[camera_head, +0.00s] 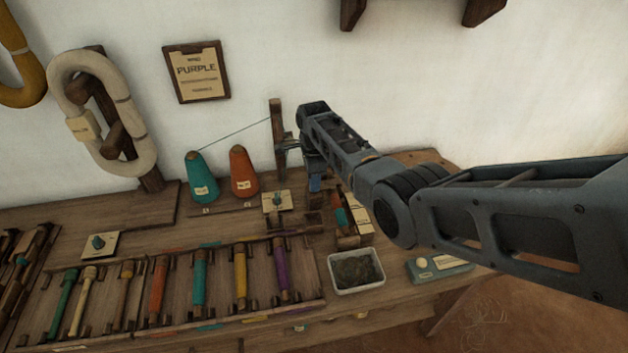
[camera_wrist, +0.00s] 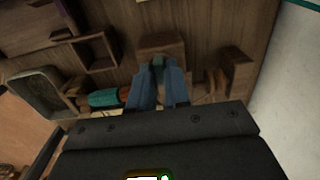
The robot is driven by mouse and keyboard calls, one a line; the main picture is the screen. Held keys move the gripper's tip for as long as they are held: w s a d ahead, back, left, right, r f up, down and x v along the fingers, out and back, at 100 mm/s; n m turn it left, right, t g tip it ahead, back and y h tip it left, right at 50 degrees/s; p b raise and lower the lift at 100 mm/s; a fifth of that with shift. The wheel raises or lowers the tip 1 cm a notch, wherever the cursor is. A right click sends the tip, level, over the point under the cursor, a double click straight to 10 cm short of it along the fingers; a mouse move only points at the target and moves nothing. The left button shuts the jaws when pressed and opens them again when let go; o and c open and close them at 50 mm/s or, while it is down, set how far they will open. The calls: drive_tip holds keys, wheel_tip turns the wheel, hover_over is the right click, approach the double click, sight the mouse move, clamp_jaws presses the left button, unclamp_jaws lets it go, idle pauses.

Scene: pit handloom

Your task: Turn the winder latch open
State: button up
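My gripper (camera_head: 315,183) points down at the back of the bench, beside an upright wooden post (camera_head: 277,135), partly hidden by my arm. In the wrist view its two blue fingers (camera_wrist: 158,72) come close together in front of a small wooden block (camera_wrist: 160,44). A small dark piece shows between the fingertips; I cannot tell whether they grip it. I cannot clearly make out the winder latch. A pale plate with a dark knob (camera_head: 277,201) lies left of my gripper, and a similar plate (camera_head: 98,245) lies farther left.
A teal cone (camera_head: 201,178) and an orange cone (camera_head: 243,172) stand left of the post; a thread runs from the teal cone. A teal bobbin (camera_wrist: 105,98) lies near my fingers. A grey tray (camera_head: 356,271) and a rack of coloured bobbins (camera_head: 200,280) fill the front.

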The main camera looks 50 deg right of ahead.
clamp_jaws()
drive_tip(key=n, duration=0.8)
drive_tip(key=shift+n, duration=0.3)
drive_tip(key=n, duration=0.4)
drive_tip(key=shift+p, duration=0.3)
drive_tip(key=n, duration=0.5)
drive_tip(key=shift+n, duration=0.3)
drive_tip(key=shift+o, duration=2.2)
unclamp_jaws()
